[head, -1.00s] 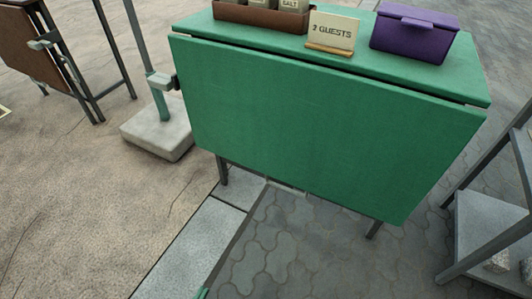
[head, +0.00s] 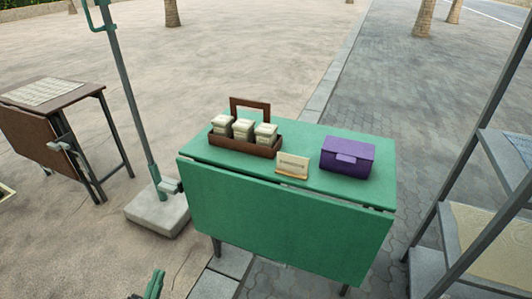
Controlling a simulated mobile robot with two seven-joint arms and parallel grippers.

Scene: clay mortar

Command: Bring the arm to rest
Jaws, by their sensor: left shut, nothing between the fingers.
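My left gripper (head: 154,284) shows at the bottom edge, left of centre, with its green fingers pointing up. The fingers are together and hold nothing. The gripper is in front of and to the left of the green table (head: 285,225), apart from it in the picture. Most of my left arm is below the frame. My right gripper is not in view.
The green table bears a brown caddy (head: 245,145) with three jars, a small sign (head: 292,166) and a purple box (head: 347,157). A post on a stone base (head: 157,215) stands left. A brown folding table (head: 40,140) is farther left; grey shelves (head: 490,240) stand right.

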